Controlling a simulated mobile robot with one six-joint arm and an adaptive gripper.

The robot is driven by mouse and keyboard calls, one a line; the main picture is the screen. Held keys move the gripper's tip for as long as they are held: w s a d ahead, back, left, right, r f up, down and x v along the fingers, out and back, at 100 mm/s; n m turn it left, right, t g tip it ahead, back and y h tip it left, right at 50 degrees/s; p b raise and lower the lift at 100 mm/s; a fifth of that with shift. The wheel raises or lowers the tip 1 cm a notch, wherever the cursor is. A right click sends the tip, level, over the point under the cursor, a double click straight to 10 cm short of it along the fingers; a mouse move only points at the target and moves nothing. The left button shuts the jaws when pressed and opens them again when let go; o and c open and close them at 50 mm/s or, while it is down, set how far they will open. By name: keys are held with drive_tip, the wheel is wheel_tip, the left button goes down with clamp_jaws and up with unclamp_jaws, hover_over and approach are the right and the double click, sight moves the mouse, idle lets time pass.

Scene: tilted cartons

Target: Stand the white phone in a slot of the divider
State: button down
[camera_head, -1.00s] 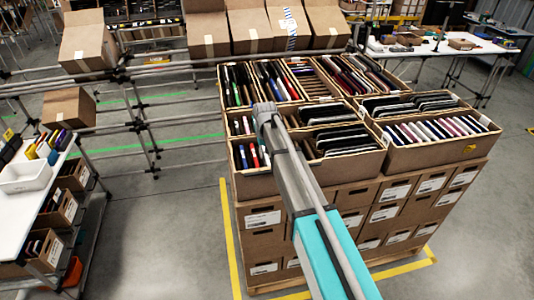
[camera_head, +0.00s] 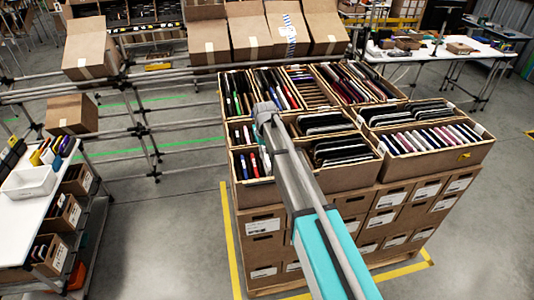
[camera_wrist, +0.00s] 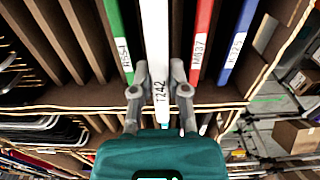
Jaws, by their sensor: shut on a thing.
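The white phone (camera_wrist: 155,38), labelled T242, is seen edge-on in the wrist view. My gripper (camera_wrist: 160,80) is shut on it, with one finger on each side. The phone lies between a green phone (camera_wrist: 116,40) on the left and a red phone (camera_wrist: 202,40) on the right; a blue phone (camera_wrist: 239,40) is further right. Its label sits nearer to me than theirs. The brown divider (camera_wrist: 60,50) has empty slots left of the green phone. How deep the white phone reaches in is hidden.
Open cartons of devices stand on a stack of closed cartons (camera_head: 262,247). A near carton (camera_head: 250,192) holds red and blue items. Another carton (camera_head: 440,160) at right holds a pale row. A white table (camera_head: 30,200) stands left, with clear floor between.

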drive_tip(key=shift+r+p, duration=1.1)
drive_tip(key=shift+r, duration=0.25)
drive_tip(key=shift+a+r, duration=0.1)
